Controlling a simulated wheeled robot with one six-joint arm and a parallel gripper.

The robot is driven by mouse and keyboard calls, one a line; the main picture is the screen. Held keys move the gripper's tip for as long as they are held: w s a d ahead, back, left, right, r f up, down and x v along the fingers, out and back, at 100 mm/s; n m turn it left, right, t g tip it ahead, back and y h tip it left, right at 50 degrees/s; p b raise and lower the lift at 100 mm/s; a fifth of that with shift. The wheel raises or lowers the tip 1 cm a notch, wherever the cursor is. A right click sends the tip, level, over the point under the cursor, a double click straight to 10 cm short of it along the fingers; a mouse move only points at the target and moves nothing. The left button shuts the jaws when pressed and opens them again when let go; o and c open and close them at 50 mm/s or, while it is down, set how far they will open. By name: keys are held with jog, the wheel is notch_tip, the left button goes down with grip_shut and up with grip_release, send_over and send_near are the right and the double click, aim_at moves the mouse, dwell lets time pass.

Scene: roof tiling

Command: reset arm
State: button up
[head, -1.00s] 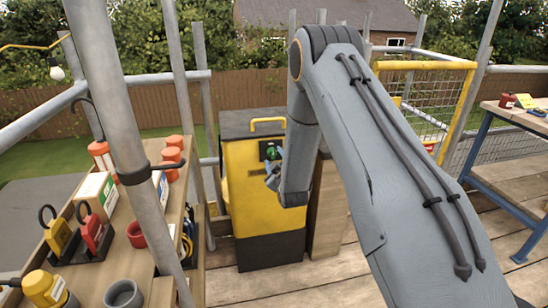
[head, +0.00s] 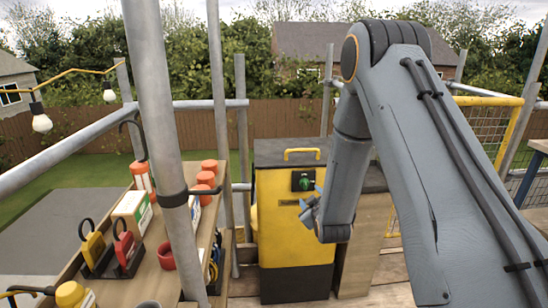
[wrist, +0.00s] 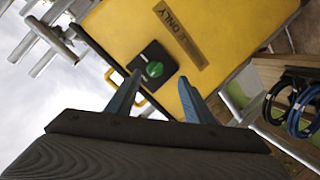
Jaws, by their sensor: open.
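My gripper (head: 312,206) is in front of the yellow cabinet (head: 285,229) in the head view, partly hidden by my own arm. In the wrist view my gripper (wrist: 156,95) has its two blue-grey fingers spread apart, with nothing between them. Beyond the fingers is the yellow cabinet front (wrist: 228,25) with a black switch box bearing a green knob (wrist: 154,69). The green knob also shows in the head view (head: 304,183), just above the gripper. I cannot tell whether the fingers touch the cabinet.
A wooden shelf (head: 150,277) on the left holds orange-capped bottles (head: 208,166), a red padlock (head: 123,249) and a yellow padlock (head: 94,248). A scaffold pole (head: 160,110) stands upright in front of it. Coiled cables (wrist: 300,107) hang at the right of the wrist view.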

jog(key=s+r+m+g, duration=0.2)
jog(key=s+g, duration=0.3)
jog(key=s, duration=0.8)
jog(key=s+r+m+g, duration=0.3)
jog(key=s+g, duration=0.2)
jog(key=s, duration=0.8)
jog(key=s+r+m+g+p, duration=0.1)
jog(key=s+r+m+g, duration=0.2)
jog(key=s, duration=1)
jog(key=shift+s+g, duration=0.35)
jog(key=shift+g, duration=0.55)
